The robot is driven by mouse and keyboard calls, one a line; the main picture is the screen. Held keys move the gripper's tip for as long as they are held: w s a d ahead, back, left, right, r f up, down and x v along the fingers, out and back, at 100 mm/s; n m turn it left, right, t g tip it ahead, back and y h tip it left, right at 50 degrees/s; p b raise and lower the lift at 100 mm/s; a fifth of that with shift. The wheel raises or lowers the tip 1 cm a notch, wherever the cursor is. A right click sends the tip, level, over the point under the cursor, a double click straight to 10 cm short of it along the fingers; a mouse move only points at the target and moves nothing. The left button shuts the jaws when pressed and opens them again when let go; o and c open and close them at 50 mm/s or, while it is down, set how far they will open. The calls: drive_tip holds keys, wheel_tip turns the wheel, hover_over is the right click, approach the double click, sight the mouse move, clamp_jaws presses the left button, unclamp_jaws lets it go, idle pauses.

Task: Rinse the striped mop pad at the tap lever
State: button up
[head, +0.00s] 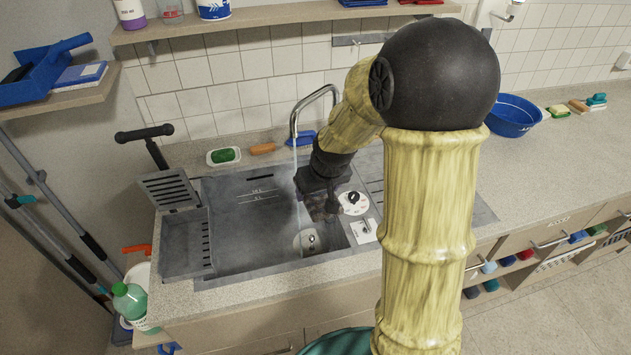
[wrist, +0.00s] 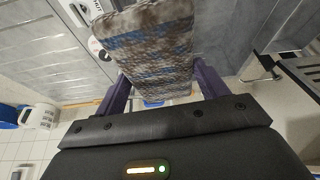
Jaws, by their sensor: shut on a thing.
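The mop pad (wrist: 150,45) is mottled brown and white with blue stripes. My gripper (wrist: 160,82) is shut on it, a purple finger at each side. In the head view my gripper (head: 322,190) points down over the right part of the sink basin (head: 240,215), and a dark part of the pad (head: 317,210) shows below it. The curved metal tap (head: 297,112) stands behind the sink. A thin pale stream runs from its spout down just left of the pad; I cannot tell whether it touches the pad. I cannot clearly make out the tap lever.
A white disc with a black knob (head: 353,200) and a white plate (head: 365,231) sit right of the basin. A grey slotted caddy (head: 185,240) stands at the sink's left. A blue basin (head: 512,115) is on the right counter. A shelf (head: 240,20) hangs above.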

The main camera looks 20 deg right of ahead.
drive_tip(key=shift+s+r, duration=0.1)
drive_tip(key=shift+s, duration=0.05)
drive_tip(key=shift+w, duration=0.2)
drive_tip(key=w+f+p, duration=0.2)
drive_tip(key=w+f, duration=0.1)
drive_tip(key=w, duration=1)
drive_tip(key=shift+w+a, duration=0.35)
drive_tip(key=shift+a, duration=0.1)
idle(0.4)
drive_tip(key=shift+d, duration=0.25)
drive_tip(key=shift+d, duration=0.4)
idle(0.4)
